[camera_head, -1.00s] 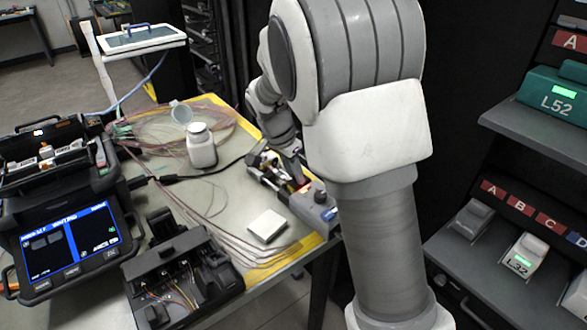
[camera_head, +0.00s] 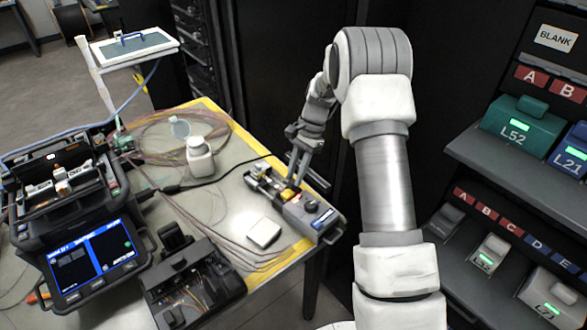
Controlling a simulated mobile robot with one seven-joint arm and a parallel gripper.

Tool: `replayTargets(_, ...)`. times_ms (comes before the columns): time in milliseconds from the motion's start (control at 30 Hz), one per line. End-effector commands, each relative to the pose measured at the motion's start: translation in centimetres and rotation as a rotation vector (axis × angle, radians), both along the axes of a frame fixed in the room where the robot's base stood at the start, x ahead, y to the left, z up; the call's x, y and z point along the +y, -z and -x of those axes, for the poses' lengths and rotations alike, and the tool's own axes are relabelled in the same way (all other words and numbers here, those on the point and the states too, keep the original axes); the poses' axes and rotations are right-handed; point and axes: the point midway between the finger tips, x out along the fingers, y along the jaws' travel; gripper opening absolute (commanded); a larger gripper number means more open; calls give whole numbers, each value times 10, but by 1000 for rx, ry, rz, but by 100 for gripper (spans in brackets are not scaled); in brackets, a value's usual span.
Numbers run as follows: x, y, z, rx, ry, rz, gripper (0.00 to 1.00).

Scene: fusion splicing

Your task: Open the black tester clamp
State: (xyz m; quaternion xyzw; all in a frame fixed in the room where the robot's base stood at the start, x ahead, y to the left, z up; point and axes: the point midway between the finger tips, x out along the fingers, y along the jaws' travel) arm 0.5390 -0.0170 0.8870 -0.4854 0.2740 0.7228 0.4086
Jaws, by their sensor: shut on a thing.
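My gripper (camera_head: 295,182) reaches down onto the middle of the tester from behind. Its fingers are shut on the small black tester clamp, which is mostly hidden by the fingers. The clamp's exact angle is too small to tell.
The fusion splicer (camera_head: 85,235) and a black tray (camera_head: 195,285) fill the left front. Loose fibres cross the table. Shelves (camera_head: 500,170) stand at the right.

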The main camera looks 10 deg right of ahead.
Motion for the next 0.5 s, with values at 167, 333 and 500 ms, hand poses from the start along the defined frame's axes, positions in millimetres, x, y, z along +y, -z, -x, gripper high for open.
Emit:
replayTargets(167, -2, -2, -2, 19, 1, -34, 0)
replayTargets(333, -2, -1, -2, 24, 0, -44, 0)
replayTargets(500, -2, -1, -2, 24, 1, -44, 0)
